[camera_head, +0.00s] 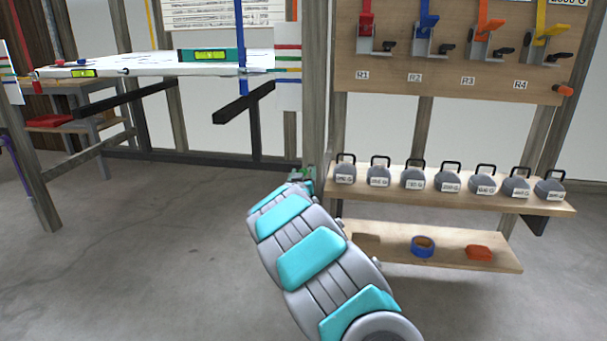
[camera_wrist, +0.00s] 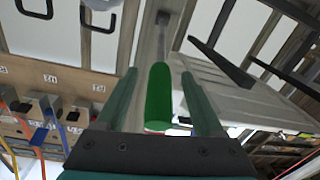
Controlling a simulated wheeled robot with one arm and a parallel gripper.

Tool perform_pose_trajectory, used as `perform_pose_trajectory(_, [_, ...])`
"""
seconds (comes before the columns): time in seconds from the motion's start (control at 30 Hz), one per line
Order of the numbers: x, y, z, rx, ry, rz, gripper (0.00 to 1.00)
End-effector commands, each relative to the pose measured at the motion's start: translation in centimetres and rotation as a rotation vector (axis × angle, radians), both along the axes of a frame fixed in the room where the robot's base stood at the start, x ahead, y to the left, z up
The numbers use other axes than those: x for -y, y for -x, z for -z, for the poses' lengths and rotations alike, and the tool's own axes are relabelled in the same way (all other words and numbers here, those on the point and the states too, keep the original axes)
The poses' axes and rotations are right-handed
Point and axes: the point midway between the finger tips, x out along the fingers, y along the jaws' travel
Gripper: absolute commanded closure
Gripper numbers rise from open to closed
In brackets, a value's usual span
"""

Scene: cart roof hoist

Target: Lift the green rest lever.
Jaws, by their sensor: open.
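The green rest lever (camera_wrist: 159,97) has a thick round green grip on a thin grey rod, which runs to a grey bracket on a wooden post. In the wrist view its grip lies between the two fingers of my open gripper (camera_wrist: 158,76), with a visible gap on each side. Its near end reaches close to the gripper's palm; I cannot tell if it touches. In the head view my gripper (camera_head: 300,184) is small beside the post's lower part, and my arm mostly hides it. A little green shows there, too small to make out well.
Right of the post, a shelf (camera_head: 455,191) carries several grey handled weights. A lower shelf (camera_head: 390,252) holds a blue ring (camera_head: 423,246) and a red block (camera_head: 479,252). Coloured levers line the board (camera_head: 440,84) above. A raised white panel (camera_head: 150,64) is at left. Floor at left is clear.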

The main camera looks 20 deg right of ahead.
Motion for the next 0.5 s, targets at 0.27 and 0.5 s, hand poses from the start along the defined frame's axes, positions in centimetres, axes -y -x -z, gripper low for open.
perform_pose_trajectory(0.27, [-0.01, 0.03, -0.02, 0.0, 0.0, 0.0, 0.48])
perform_pose_trajectory(0.5, [-0.01, 0.03, -0.02, 0.0, 0.0, 0.0, 0.75])
